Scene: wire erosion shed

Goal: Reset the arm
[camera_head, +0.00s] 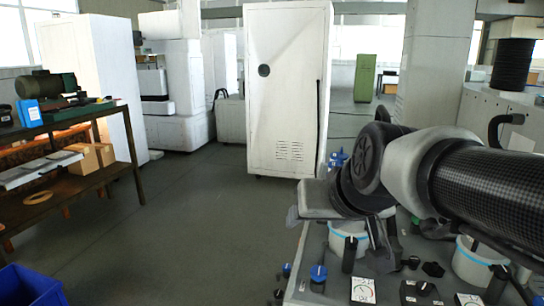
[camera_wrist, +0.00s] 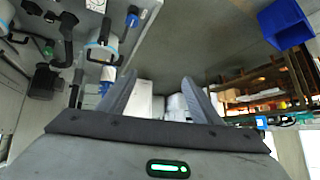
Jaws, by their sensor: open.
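My arm reaches in from the right of the head view, above a grey bench (camera_head: 304,262). My gripper (camera_wrist: 159,80) shows in the wrist view with its two grey fingers spread apart and nothing between them. In the head view the gripper end is partly hidden by the wrist, so its fingers are hard to make out. The wrist view is turned over, with the floor towards the top.
White tubs (camera_head: 349,243) with blue bands, knobs and small black parts crowd the bench below my arm. A wooden shelf (camera_head: 75,200) with boxes and tools stands left, near a blue bin (camera_head: 30,287). A white cabinet (camera_head: 285,95) stands behind. The floor between is clear.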

